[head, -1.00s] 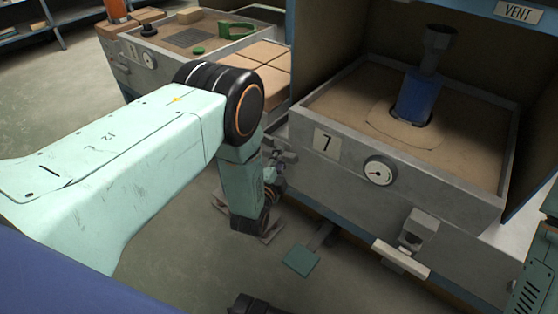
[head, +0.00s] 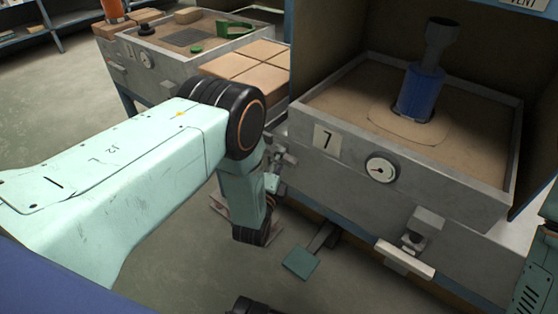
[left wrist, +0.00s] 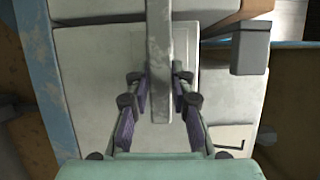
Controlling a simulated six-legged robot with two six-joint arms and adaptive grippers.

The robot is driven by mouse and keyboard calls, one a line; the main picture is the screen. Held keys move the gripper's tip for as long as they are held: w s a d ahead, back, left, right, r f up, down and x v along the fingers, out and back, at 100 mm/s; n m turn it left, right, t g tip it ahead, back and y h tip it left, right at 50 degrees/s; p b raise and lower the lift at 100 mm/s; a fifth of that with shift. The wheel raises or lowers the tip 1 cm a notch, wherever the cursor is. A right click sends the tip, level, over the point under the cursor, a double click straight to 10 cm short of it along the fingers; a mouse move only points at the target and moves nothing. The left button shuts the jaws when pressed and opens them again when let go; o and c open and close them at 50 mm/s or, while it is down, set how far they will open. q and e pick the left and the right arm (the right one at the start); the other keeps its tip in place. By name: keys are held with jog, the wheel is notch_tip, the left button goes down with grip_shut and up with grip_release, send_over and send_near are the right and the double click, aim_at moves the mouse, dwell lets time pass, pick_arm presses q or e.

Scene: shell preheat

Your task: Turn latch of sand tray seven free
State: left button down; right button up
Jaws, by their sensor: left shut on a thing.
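Sand tray seven (head: 330,175) is a grey sand-filled box with a "7" plate (head: 326,140) and a round dial (head: 382,170) on its front. My left gripper (head: 274,172) is at the tray's left front corner, largely hidden by my own wrist. In the left wrist view my left gripper (left wrist: 160,92) has its fingers on either side of a grey bar, the latch (left wrist: 160,50), and is shut on it. The bar runs straight up and down in that view. A second latch with a pale handle (head: 405,259) is at the tray's right front.
A blue cylinder with a dark funnel top (head: 421,92) stands in the sand. Tan blocks (head: 243,62) and another sand tray (head: 170,75) are at the back left. A teal pedal (head: 300,263) sits low in front. Open floor lies left of the tray.

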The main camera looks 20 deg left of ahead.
pick_arm(q)
jog(key=c, duration=1.2)
grip_release()
jog(key=shift+o, duration=0.2)
jog(key=s, duration=1.2)
jog(key=shift+d, duration=0.25)
jog(key=shift+f, duration=0.1)
